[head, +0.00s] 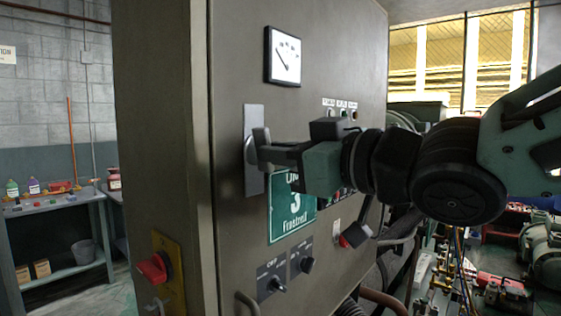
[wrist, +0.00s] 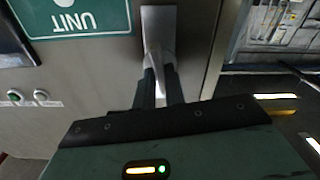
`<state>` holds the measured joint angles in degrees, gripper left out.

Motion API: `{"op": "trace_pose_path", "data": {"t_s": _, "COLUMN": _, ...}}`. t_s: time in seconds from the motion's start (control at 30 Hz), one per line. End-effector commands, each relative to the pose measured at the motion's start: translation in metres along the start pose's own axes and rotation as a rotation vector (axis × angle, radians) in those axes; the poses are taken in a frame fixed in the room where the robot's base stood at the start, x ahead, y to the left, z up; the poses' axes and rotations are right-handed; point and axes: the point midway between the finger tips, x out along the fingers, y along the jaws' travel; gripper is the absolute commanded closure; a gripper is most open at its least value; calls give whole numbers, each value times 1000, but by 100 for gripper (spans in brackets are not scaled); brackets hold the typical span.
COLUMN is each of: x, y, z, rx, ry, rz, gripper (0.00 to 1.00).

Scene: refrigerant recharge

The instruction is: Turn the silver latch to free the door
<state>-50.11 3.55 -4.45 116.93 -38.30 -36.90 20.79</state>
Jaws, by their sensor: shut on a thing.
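The silver latch (head: 252,151) is on the left part of the grey cabinet door (head: 232,236), on a pale upright plate (head: 253,183). My gripper (head: 266,152) reaches it from the right and is shut on its handle. In the wrist view the latch (wrist: 158,32) lies lengthwise between the two dark fingers of my gripper (wrist: 160,75). The fingers hide part of the handle. The door looks flush with the cabinet.
A gauge (head: 282,56) is above the latch, and a green unit sign (head: 291,212) is below it. A red switch (head: 153,268) juts from the cabinet's left side. A workbench (head: 50,208) stands at the far left. Machinery and hoses (head: 455,285) crowd the lower right.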

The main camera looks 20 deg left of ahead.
Motion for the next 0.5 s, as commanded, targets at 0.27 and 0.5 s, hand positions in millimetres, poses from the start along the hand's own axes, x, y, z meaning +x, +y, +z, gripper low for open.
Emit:
{"op": "trace_pose_path", "data": {"t_s": 0.27, "x": 0, "y": 1, "z": 0, "rx": -127, "ry": 6, "rz": 2, "gripper": 100}}
{"op": "trace_pose_path", "data": {"t_s": 0.5, "x": 0, "y": 1, "z": -2, "rx": -189, "ry": 5, "rz": 2, "gripper": 100}}
